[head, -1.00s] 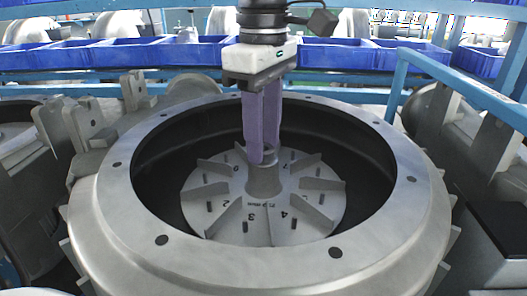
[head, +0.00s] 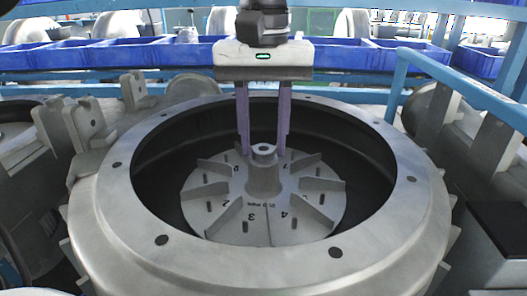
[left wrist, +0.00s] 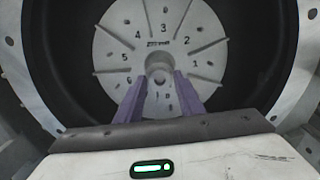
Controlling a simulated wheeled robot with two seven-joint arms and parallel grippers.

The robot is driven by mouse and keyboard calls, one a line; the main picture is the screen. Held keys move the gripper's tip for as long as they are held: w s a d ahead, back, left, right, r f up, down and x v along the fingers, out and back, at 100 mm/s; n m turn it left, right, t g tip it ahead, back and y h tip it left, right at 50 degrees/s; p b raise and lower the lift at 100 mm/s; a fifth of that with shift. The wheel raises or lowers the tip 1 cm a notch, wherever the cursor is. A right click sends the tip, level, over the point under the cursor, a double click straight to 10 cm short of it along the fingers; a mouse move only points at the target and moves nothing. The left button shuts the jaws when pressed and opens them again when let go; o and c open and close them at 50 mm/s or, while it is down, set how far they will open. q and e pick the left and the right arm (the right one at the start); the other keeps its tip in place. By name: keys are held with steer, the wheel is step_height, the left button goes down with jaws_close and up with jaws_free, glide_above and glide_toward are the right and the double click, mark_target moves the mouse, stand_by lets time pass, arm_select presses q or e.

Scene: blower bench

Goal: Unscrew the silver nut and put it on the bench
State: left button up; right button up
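The silver round piece at the top of the central hub (head: 263,150) stands at the middle of the bladed, numbered impeller disc (head: 228,216). I cannot clearly tell the nut apart from the hub. The hub also shows in the left wrist view (left wrist: 158,66), with a round opening in its top. My left gripper (head: 264,150) points down into the housing with its two purple fingers apart. The fingertips are on either side of the hub top, toward its far side; I cannot tell whether they touch it. Nothing shows held between them. My right gripper is not in view.
The wide metal blower housing (head: 120,200) surrounds the disc, with a raised rim and bolt holes. Blue bins (head: 120,52) line the back. A blue rail (head: 455,75) runs at the right. Other grey metal castings crowd both sides.

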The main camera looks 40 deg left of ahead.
arm_select(q)
steer(key=m, duration=0.6)
steer(key=shift+m, duration=0.3)
steer(key=m, duration=0.6)
steer(key=c, duration=0.8)
steer(key=n, duration=1.9)
steer(key=shift+n, duration=0.3)
steer(key=n, duration=0.5)
steer(key=shift+n, duration=0.3)
